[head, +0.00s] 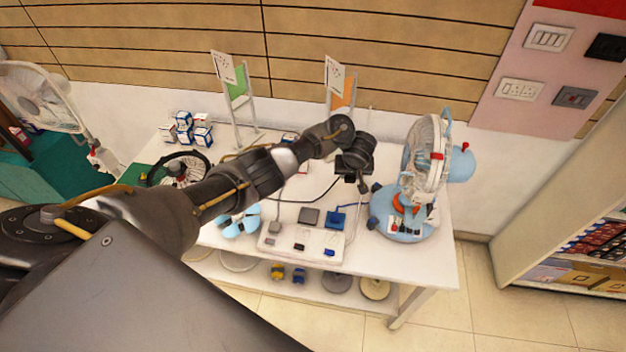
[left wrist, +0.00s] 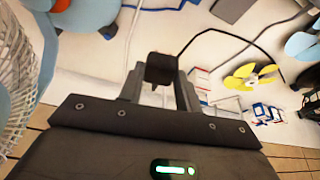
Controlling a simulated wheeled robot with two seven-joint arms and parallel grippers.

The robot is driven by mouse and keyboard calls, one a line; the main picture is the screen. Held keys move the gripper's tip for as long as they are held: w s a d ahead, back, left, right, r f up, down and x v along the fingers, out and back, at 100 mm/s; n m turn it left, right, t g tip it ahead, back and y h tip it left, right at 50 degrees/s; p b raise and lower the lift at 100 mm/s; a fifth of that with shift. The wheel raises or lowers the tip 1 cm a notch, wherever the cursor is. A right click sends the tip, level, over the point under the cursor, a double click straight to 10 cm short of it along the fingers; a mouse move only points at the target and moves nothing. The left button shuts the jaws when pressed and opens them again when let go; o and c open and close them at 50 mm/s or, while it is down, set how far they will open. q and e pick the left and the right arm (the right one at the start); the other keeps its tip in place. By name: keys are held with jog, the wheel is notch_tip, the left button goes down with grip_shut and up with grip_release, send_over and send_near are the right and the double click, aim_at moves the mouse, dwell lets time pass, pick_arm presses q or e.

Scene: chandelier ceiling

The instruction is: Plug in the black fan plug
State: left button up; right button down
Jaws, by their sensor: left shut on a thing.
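My left gripper (head: 357,180) is above the white table, left of the blue fan (head: 462,166). In the left wrist view the gripper (left wrist: 160,92) is shut on a black plug (left wrist: 161,68) with a black cable running off to the right. In the head view the plug is hard to tell from the dark fingers. A white socket board (head: 289,246) lies on the table below and left of the gripper, apart from it. A grey block (head: 309,216) and a blue block (head: 335,220) sit by its back edge. My right gripper does not show.
A black-framed fan (head: 180,170) and small boxes (head: 185,128) stand at the table's left. Two sign stands (head: 238,95) are at the back. Wall sockets (head: 520,90) are at upper right. A shelf (head: 545,225) stands on the right.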

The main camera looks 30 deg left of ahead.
pick_arm(q)
jog(key=d+r+m+h, duration=0.1)
jog(key=d+r+m, duration=0.2)
jog(key=r, duration=0.4)
jog(key=d+r+m+h, duration=0.1)
jog(key=d+r+m, duration=0.2)
jog(key=r, duration=0.5)
jog(key=s+r+m+h, duration=0.2)
jog(key=s+r+m, duration=0.45)
jog(key=s, duration=0.25)
jog(key=s+a+f+m+g+h+b, duration=0.1)
jog(key=s+a+f+m+b, duration=0.3)
jog(key=s+f+b, duration=1)
jog(key=shift+a+f+h, duration=0.4)
jog(key=shift+a+h, duration=0.1)
jog(key=shift+a, duration=0.05)
